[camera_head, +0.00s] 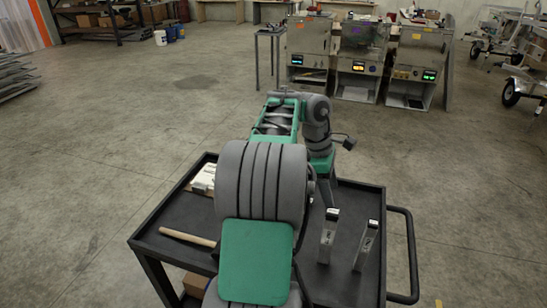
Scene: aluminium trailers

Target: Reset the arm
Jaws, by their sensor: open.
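My arm reaches forward from the bottom centre over a black cart (402,255). Its grey and green links hide the middle of the cart top. My gripper (327,190) is partly in view at the far end of the arm, pointing down over the right part of the cart. It is open, and I see nothing held in it. The fingertips are small and dark, so their exact gap is hard to make out.
Two upright metal pieces (328,237) (366,245) stand on the cart's right side. A wooden handle (187,237) and a white item (205,175) lie on its left. Grey machines (358,60) stand at the back; wheeled trailers (515,90) stand right. Floor around the cart is clear.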

